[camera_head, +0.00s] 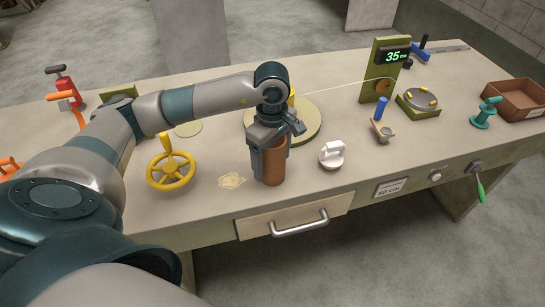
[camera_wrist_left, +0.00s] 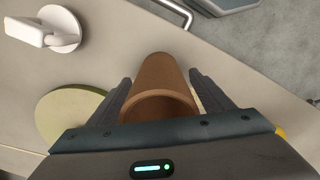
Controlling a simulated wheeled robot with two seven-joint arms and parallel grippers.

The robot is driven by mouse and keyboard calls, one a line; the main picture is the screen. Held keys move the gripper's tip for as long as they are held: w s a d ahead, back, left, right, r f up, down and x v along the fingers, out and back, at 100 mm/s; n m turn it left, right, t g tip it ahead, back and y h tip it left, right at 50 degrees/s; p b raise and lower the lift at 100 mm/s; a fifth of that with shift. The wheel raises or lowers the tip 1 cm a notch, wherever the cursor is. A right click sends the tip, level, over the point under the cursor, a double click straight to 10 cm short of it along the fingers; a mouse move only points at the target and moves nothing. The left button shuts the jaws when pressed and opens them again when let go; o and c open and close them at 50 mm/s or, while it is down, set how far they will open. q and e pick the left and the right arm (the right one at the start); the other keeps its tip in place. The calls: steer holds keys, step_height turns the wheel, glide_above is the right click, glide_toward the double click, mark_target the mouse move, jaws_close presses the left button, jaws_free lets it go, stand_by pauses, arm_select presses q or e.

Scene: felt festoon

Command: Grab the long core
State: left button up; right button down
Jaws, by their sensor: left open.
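The long core is a brown hollow cylinder (camera_head: 273,164) standing upright on the table near its front edge, above the drawer. My left gripper (camera_head: 271,160) comes down over it from above, with a finger on each side. In the left wrist view the core (camera_wrist_left: 160,82) lies between the two dark fingers (camera_wrist_left: 158,95), its open end facing the camera. The jaws are open, and a gap shows between the core and the fingers at their tips. My right gripper is not in view.
A white knobbed disc (camera_head: 332,155) stands just right of the core, and a yellow handwheel (camera_head: 171,172) to the left. A round olive disc (camera_head: 309,122) lies behind the gripper. A post with a green 35 display (camera_head: 383,70) stands farther back. The drawer handle (camera_head: 299,225) juts out in front.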

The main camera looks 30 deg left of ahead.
mark_target(272, 150)
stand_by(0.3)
arm_select(q)
steer(key=c, duration=1.2)
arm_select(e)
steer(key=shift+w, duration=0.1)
arm_select(q)
steer(key=shift+r, duration=0.15)
